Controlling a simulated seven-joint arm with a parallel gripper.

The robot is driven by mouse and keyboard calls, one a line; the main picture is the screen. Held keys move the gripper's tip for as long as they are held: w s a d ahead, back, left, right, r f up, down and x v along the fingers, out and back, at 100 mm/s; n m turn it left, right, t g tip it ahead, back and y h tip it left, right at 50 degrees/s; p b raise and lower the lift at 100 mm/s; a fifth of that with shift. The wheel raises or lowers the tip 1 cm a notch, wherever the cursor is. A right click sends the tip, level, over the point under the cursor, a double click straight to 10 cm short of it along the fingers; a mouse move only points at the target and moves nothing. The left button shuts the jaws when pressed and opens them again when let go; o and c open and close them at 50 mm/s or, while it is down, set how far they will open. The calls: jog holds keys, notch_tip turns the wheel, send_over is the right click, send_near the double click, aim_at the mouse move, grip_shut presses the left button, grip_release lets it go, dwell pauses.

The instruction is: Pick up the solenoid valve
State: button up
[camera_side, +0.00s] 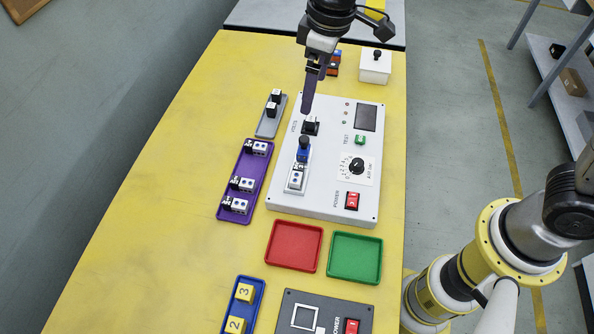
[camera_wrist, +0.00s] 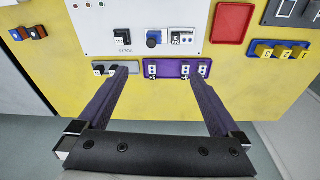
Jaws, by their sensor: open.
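Several white blocks with black ends and blue dots look like the solenoid valves. Three lie in the purple tray (camera_side: 229,211): an upper one (camera_side: 260,148), a middle one (camera_side: 243,184) and a lower one (camera_side: 236,205). A similar block (camera_side: 296,179) sits on the white test panel (camera_side: 320,206), below a blue knob-like part (camera_side: 303,151). My gripper (camera_side: 309,108) is open and empty above the panel's upper left part. In the wrist view, my gripper (camera_wrist: 162,76) has its fingers wide apart, with the purple tray (camera_wrist: 166,75) beyond and partly behind the right finger.
A grey tray (camera_side: 267,130) holds two black-and-white parts. A white box (camera_side: 375,69) stands at the back. Red (camera_side: 294,246) and green (camera_side: 355,258) trays are empty. A blue tray (camera_side: 240,310) holds numbered yellow blocks. The yellow table's left side is clear.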

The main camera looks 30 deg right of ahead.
jog(key=n+g, duration=0.1)
send_over(299, 173)
notch_tip(299, 173, down, 7)
jog(key=shift+h, duration=0.4)
notch_tip(299, 173, down, 14)
jog(key=shift+r, duration=0.25)
jog(key=c, duration=1.5)
jog(key=shift+o, duration=0.2)
jog(key=shift+r, duration=0.1)
jog(key=shift+r, duration=0.45)
notch_tip(299, 173, up, 2)
jog(key=shift+s+r, duration=0.1)
jog(key=shift+r, duration=0.15)
jog(key=s+d+r, duration=0.7)
jog(key=s+r, duration=0.2)
jog(key=s, duration=0.2)
jog(key=shift+s+d+r+n, duration=0.2)
jog(key=shift+s+d+n, duration=0.1)
jog(key=shift+s, duration=0.1)
